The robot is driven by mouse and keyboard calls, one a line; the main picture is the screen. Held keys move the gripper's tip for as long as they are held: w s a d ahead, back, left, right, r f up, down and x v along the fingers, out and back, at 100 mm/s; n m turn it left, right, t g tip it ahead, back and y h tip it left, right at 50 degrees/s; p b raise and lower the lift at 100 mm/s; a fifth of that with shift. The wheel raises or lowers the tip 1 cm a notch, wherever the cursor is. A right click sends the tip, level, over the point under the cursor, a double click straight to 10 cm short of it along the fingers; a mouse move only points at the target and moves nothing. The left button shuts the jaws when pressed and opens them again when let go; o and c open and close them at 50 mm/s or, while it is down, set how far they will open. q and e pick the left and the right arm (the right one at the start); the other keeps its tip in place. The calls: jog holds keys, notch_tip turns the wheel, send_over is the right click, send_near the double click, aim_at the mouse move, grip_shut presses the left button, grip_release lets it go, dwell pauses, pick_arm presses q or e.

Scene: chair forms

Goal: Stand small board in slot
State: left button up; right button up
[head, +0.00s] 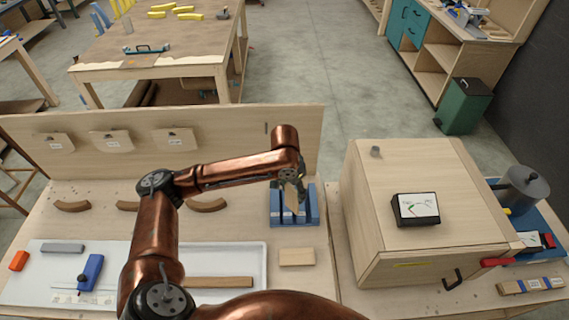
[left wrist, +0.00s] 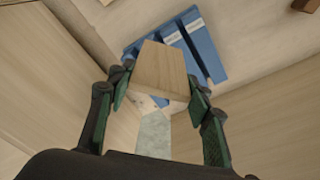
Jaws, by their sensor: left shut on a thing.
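My left gripper (head: 289,183) is shut on a small light-wood board (head: 291,199), which hangs below its fingers. The blue slotted rack (head: 309,217) stands on the workbench, and the held board is over or in front of it. In the left wrist view, the board (left wrist: 163,70) is between the two green-padded fingers (left wrist: 160,90), with the blue rack (left wrist: 205,50) just beyond it. I cannot tell whether the board's lower edge is inside a slot. Another small flat board (head: 297,257) lies on the bench. My right gripper is not in view.
A wooden cabinet (head: 400,190) with a black box (head: 416,209) on top stands right of the rack. A white tray (head: 255,262) with tools lies at the left front. Curved wood pieces (head: 72,206) lie before the upright back panel (head: 225,130).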

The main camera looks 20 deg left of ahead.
pick_arm(q)
jog(key=w+a+r+m+p, duration=0.2)
jog(key=w+a+m+p, duration=0.35)
jog(key=p, duration=0.55)
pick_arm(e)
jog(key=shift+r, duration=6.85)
pick_arm(q)
notch_tip(320, 180, down, 9)
jog(key=a+m+b, duration=0.1)
jog(key=m+b, duration=0.2)
jog(key=b, duration=0.2)
jog(key=shift+s+g+h+b, duration=0.3)
jog(key=shift+s, duration=0.15)
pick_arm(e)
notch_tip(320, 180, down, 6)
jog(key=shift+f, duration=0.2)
pick_arm(q)
jog(key=shift+f, duration=1.3)
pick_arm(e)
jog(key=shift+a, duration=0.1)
pick_arm(q)
jog(key=o, duration=1.2)
jog(key=shift+o, duration=0.2)
notch_tip(320, 180, up, 12)
jog(key=a, duration=0.1)
jog(key=shift+s+a, duration=0.3)
jog(key=shift+s, duration=0.1)
